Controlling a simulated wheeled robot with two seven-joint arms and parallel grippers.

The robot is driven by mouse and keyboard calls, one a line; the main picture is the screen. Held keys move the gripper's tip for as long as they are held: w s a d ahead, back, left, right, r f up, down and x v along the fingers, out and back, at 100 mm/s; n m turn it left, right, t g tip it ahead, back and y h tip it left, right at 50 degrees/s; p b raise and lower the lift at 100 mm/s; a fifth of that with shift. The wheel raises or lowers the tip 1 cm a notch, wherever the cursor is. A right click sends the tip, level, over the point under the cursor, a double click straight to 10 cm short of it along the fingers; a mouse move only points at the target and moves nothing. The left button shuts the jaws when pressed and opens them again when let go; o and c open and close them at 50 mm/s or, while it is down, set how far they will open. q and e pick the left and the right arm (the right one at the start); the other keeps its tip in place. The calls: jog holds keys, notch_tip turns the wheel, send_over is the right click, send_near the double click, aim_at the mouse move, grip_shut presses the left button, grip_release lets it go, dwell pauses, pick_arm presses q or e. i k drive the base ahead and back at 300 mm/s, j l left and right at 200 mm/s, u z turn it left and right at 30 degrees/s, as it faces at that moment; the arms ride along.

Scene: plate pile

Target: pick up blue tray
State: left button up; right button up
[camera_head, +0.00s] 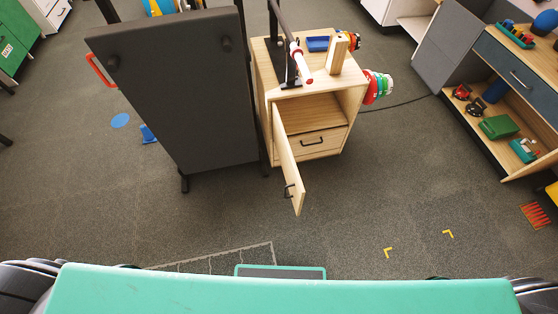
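A small blue tray (318,43) lies on top of the wooden cabinet (268,75), near its back edge. It is small in the picture, and I cannot see what is in it. A wooden block (338,54) stands just in front and to the right of it. Neither of my grippers is in view, so I cannot see whether they hold anything.
The cabinet door (285,155) hangs open toward me. A dark upright panel (175,95) stands left of the cabinet. A shelf unit (530,95) with several items is at the right. The floor in front is mostly clear.

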aim_at(319, 43)
jog(key=i+l+u, duration=0.15)
jog(key=l, duration=0.35)
jog(key=i+l+u, duration=0.2)
jog(key=l, duration=0.3)
jog(key=i+l+u, duration=0.15)
jog(key=l, duration=0.4)
jog(key=i+l+u, duration=0.15)
jog(key=l, duration=0.45)
jog(key=i+l+u, duration=0.15)
jog(key=l, duration=0.4)
jog(key=l+u, duration=0.2)
jog(key=l, duration=0.4)
jog(key=i+l+u, duration=0.15)
jog(key=l+u, duration=0.15)
jog(key=l, duration=0.75)
jog(key=l+u, duration=0.35)
jog(key=l, duration=0.7)
jog(key=i+l+u, duration=0.15)
jog(key=l, duration=0.3)
jog(key=i+l+u, duration=0.15)
jog(key=l, duration=0.35)
jog(key=i+l+u, duration=0.15)
jog(key=l, duration=0.3)
jog(key=i+l+u, duration=0.15)
jog(key=l, duration=0.35)
jog(key=l+u, duration=0.15)
jog(key=l, duration=0.35)
